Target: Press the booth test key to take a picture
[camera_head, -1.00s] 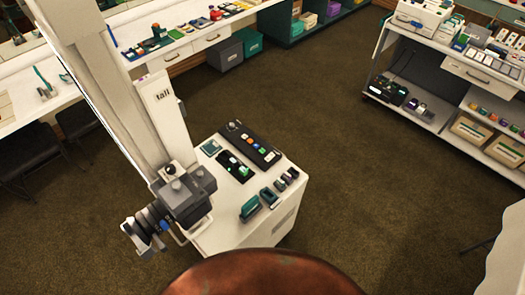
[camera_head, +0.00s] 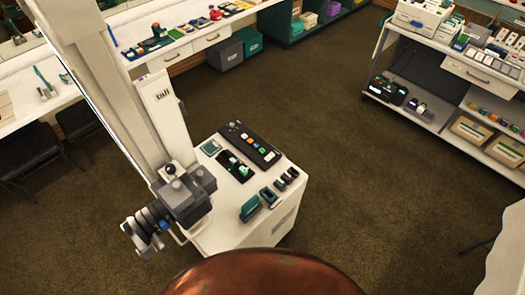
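A white cabinet (camera_head: 208,237) stands below me, beside a tall white column (camera_head: 112,95) with a label that seems to read "tall". A camera-like grey and black unit (camera_head: 184,198) is mounted on the column at the cabinet's left side. On the cabinet top lie a long black panel with small coloured keys (camera_head: 268,155) and a shorter black strip with green and white pieces (camera_head: 232,166). I cannot tell which key is the booth test key. Neither of my grippers is in view.
Teal and dark small items (camera_head: 250,208) stand at the cabinet's front edge. A white workbench (camera_head: 160,60) runs along the upper left, with dark chairs (camera_head: 37,150) below. A stocked shelf cart (camera_head: 455,125) stands at right. Brown carpet (camera_head: 345,150) between is clear.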

